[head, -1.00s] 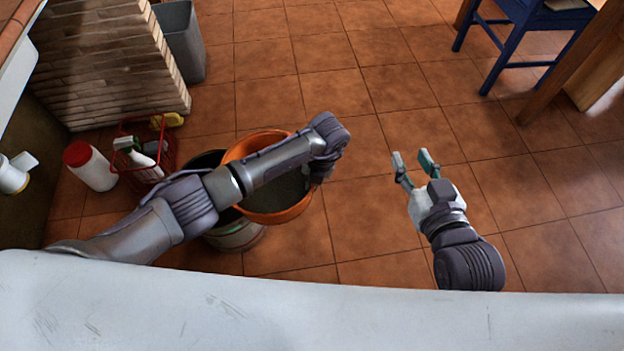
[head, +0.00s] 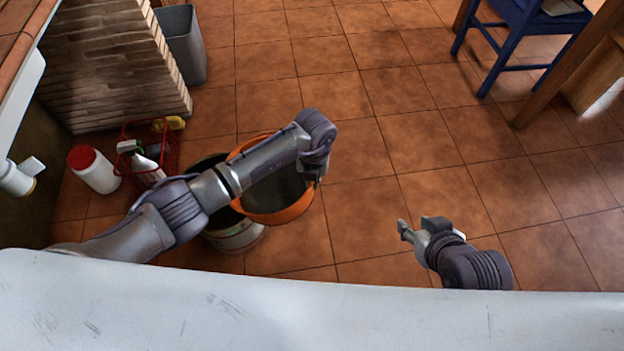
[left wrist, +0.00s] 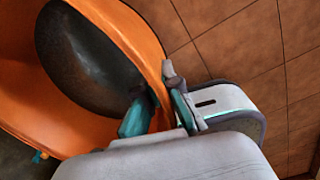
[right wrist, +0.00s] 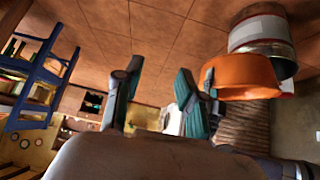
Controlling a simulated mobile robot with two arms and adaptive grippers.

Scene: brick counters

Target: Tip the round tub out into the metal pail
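The round orange tub (head: 279,215) is held over the right side of the metal pail (head: 232,237), in the lower left of the head view. The tub is tilted, with a dark inside, and hides part of the pail's mouth. The right wrist view shows the tub (right wrist: 240,76) beside the pail (right wrist: 262,30). My right gripper (head: 418,226) is open and empty, to the right of the tub.
A red basket (head: 165,152) with a spray bottle and a white jar with a red lid (head: 93,168) stand left of the pail. A grey bin (head: 182,43) is by the brick wall. A blue chair (head: 520,40) is far right. The middle floor is clear.

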